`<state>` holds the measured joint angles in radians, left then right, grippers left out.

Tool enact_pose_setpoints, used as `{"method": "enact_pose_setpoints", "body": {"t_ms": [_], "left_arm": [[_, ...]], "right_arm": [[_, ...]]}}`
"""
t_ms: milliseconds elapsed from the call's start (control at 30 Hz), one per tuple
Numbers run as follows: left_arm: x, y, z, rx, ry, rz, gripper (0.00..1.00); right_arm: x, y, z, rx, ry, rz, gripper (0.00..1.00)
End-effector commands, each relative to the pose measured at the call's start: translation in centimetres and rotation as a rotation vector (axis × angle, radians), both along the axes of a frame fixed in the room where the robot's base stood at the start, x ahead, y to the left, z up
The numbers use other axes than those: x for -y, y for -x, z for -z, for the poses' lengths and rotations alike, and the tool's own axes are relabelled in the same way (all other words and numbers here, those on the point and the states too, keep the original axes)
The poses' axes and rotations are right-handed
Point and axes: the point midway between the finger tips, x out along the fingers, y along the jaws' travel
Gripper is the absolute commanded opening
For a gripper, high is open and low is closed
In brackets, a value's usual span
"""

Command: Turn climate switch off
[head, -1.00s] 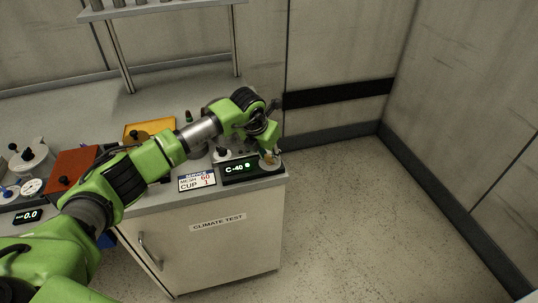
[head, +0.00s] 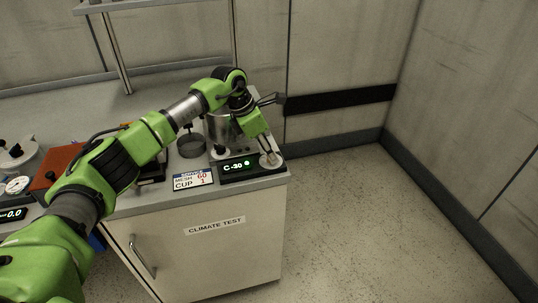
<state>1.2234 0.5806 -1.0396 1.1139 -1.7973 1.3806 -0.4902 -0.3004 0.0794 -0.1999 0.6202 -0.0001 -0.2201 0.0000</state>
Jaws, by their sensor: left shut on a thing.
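The climate unit's black display (head: 238,165) sits at the front right corner of the counter and reads "C -30" with a green light. The climate switch, a pale round knob (head: 271,161), is at the display's right end. My left gripper (head: 267,150) reaches down onto the knob from above and is shut on it. The fingers hide part of the knob, so its exact pointing is hard to tell. My right gripper is out of view.
A card (head: 193,180) reading "MESH 60, CUP 1" lies left of the display. A metal pot (head: 218,130) and a dark round sieve (head: 191,146) stand behind. The cabinet below (head: 205,250) is labelled "CLIMATE TEST". The floor (head: 345,220) to the right is clear.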

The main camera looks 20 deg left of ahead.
Motion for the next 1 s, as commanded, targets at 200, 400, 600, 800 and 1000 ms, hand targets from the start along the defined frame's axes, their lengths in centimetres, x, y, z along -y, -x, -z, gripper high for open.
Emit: {"method": "enact_pose_setpoints", "body": {"t_ms": [200, 400, 600, 800, 1000], "left_arm": [[-0.04, -0.06, 0.01, 0.001, -0.001, 0.055, 0.06], [-0.08, -0.05, -0.01, 0.001, -0.003, 0.068, 0.06], [-0.09, -0.05, -0.02, 0.000, -0.003, 0.067, 0.06], [-0.08, -0.06, -0.01, 0.000, -0.003, 0.067, 0.44], [-0.07, -0.05, -0.01, 0.001, -0.002, 0.066, 0.44]], "right_arm": [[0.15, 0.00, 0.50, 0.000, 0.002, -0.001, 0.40], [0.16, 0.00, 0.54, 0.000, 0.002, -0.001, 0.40], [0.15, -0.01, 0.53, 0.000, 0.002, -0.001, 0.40], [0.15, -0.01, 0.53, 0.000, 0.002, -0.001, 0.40], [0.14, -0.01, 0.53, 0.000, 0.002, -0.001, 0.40]]}}
